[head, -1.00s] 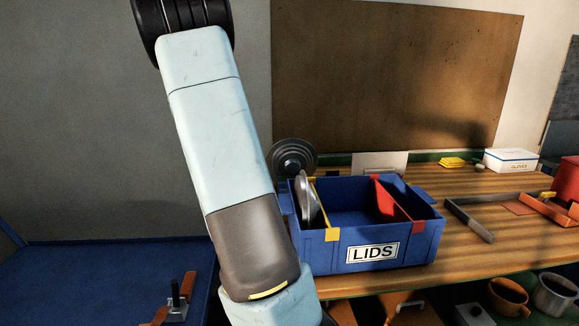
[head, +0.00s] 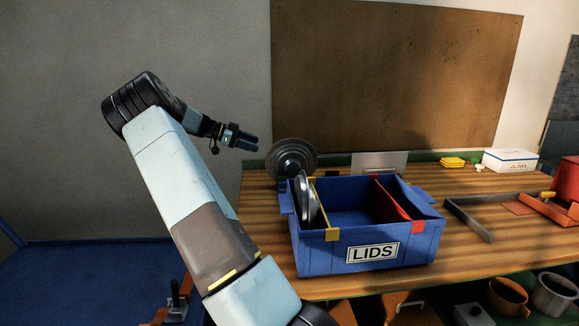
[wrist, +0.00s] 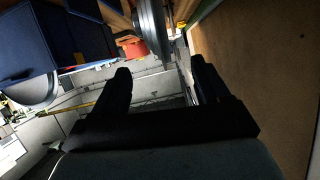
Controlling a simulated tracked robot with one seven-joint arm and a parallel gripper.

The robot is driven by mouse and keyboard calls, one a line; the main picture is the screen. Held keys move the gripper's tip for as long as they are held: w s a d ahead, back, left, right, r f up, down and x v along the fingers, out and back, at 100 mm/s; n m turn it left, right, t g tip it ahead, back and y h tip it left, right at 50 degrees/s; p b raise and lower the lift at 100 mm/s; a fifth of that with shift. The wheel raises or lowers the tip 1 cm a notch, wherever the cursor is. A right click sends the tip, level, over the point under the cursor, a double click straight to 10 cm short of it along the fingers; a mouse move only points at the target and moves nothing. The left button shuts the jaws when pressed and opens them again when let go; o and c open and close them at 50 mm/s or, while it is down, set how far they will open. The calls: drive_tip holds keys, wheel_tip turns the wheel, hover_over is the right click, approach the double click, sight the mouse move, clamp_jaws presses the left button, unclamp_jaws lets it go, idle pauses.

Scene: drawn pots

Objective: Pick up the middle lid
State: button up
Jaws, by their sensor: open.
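A blue bin marked LIDS (head: 318,253) stands on the bench. In its left compartment, beside the yellow divider (head: 333,234), grey lids (head: 302,197) stand on edge, overlapping, so their number is unclear. Another round grey lid with a dark knob (head: 289,147) stands upright behind the bin's left corner, its lower part hidden. My gripper (head: 256,143) is open and empty, up and left of that upright lid, apart from it. In the wrist view, a grey disc seen edge-on (wrist: 152,28) shows beyond the gap between my fingers (wrist: 160,66). I cannot tell which lid is the middle one.
The bin's right part has a red divider (head: 390,202) and looks empty of lids. A brown board (head: 395,80) stands behind the bench. A white box (head: 510,161), a yellow item (head: 452,162) and a metal bracket (head: 475,222) lie to the right.

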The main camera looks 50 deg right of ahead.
sight(275, 152)
drive_tip(key=shift+a+f+x, duration=0.1)
drive_tip(key=shift+x, duration=1.85)
drive_tip(key=shift+a+f+x, duration=0.1)
drive_tip(key=shift+f+x, duration=0.05)
drive_tip(key=shift+x, duration=1.8)
drive_tip(key=shift+a+f+x, duration=0.1)
drive_tip(key=shift+x, duration=1.85)
drive_tip(key=shift+s, duration=0.1)
drive_tip(key=c, duration=1.2)
